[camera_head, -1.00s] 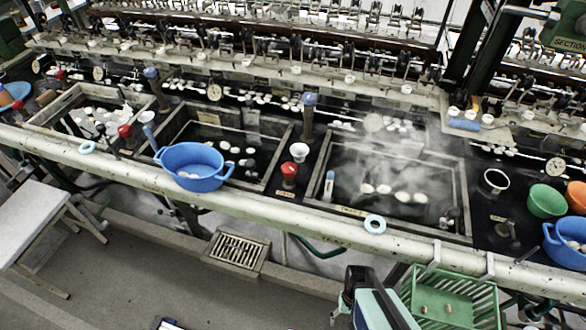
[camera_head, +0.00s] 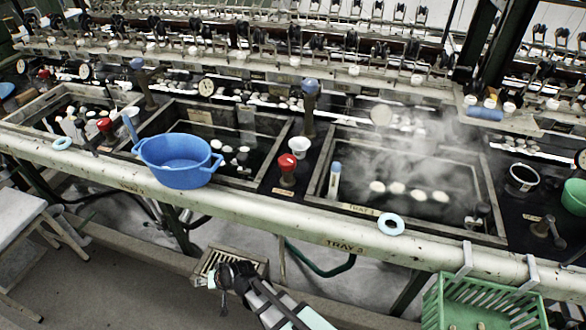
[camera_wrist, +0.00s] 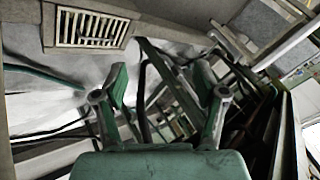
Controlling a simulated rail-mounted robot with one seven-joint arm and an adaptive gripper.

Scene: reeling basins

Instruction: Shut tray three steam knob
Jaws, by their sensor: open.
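A red knob (camera_head: 287,162) stands on the dark deck between the middle basin (camera_head: 262,140) and the steaming right basin (camera_head: 478,205). The "TRAY 3" lettering (camera_head: 347,245) is on the front pipe below the right basin. A small label lies in front of the red knob, too small to read. Another red knob (camera_head: 104,125) is by the left basin. My gripper (camera_head: 222,280) is low, in front of the pipe, over the floor grate, and well apart from the knob. The wrist view shows its two fingers (camera_wrist: 160,88) spread, with nothing between them. No knob shows there.
The long pale pipe (camera_head: 250,209) runs between my gripper and the basins. A blue bowl (camera_head: 179,165) and a pale blue ring (camera_head: 391,222) rest on it. A white cup (camera_head: 299,146) stands behind the knob. A green crate (camera_head: 480,305) hangs from the pipe at right.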

